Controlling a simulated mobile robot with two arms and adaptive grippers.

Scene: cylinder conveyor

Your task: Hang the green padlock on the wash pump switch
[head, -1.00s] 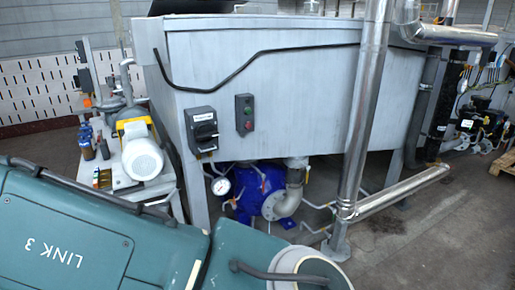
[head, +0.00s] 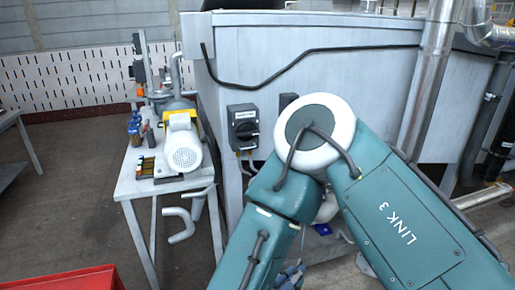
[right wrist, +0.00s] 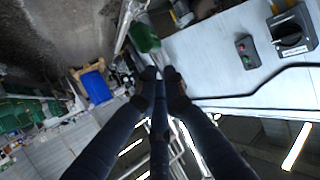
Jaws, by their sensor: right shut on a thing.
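The green padlock (right wrist: 145,38) is at the fingertips of my right gripper (right wrist: 160,74) in the right wrist view. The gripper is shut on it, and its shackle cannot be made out. The wash pump switch is a dark box with a black rotary handle (head: 243,127) on the grey tank's front in the head view. It also shows at the upper right of the right wrist view (right wrist: 292,36), well apart from the padlock. My right arm hides the area right of the switch in the head view. My left gripper is not in view.
A button box (head: 288,101) beside the switch is partly covered by my arm. A bench (head: 130,185) with a motor (head: 183,145) stands left of the tank (head: 225,70). A steel pipe (head: 425,95) rises at right. A red container (head: 65,280) is at bottom left. Floor is open at left.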

